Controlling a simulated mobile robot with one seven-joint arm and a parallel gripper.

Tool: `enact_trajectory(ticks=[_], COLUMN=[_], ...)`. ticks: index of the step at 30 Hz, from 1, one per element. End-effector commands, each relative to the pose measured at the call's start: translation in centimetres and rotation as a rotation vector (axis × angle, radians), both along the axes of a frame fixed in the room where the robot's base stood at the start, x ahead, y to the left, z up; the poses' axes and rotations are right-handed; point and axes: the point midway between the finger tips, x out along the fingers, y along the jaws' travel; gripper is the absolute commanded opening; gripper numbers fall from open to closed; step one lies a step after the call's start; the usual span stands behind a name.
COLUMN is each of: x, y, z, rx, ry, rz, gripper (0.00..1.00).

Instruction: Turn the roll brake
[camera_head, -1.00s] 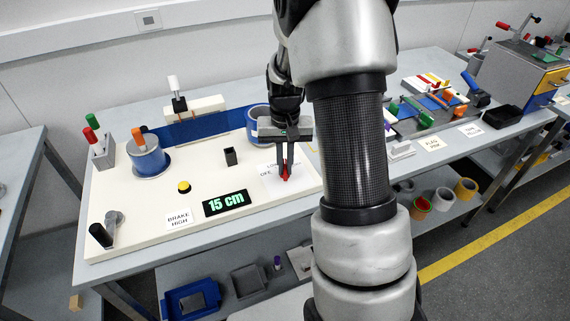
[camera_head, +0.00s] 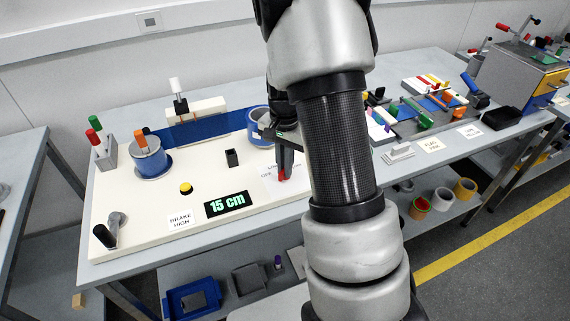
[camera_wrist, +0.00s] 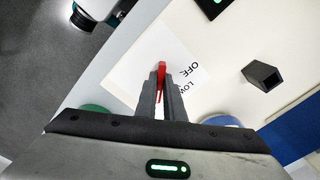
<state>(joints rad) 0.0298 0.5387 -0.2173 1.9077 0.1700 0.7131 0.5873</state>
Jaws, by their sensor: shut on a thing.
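My gripper (camera_wrist: 160,95) is shut on the red lever, one dark finger on each side in the wrist view. In the head view my gripper (camera_head: 283,172) is over the right part of the board, with the red tip (camera_head: 282,175) showing at the fingertips. The label "BRAKE HIGH" (camera_head: 181,219) lies at the board's front. The lever's base is hidden by the fingers.
A display (camera_head: 226,204) reads 15 cm. A dark square post (camera_head: 232,158), a yellow button (camera_head: 186,188) and a black-handled crank (camera_head: 106,235) stand on the board. Blue rolls stand at left (camera_head: 149,158) and right (camera_head: 258,122). My arm covers the board's right end.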

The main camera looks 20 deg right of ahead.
Motion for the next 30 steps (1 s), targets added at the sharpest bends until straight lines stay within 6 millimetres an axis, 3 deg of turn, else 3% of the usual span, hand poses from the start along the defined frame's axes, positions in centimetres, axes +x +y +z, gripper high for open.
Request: enact_trajectory(ticks=[10,24,25,27,30], x=[0.08,0.11,0.11,0.11,0.09], y=[-0.01,-0.01,-0.02,-0.01,0.00], z=[0.12,0.09,0.09,0.09,0.06], rx=[0.000,0.000,0.000,0.000,0.000], ry=[-0.001,-0.002,-0.002,-0.002,-0.001], rz=[-0.120,-0.136,-0.136,-0.135,-0.134], gripper=[0.00,0.00,0.12,0.24,0.27])
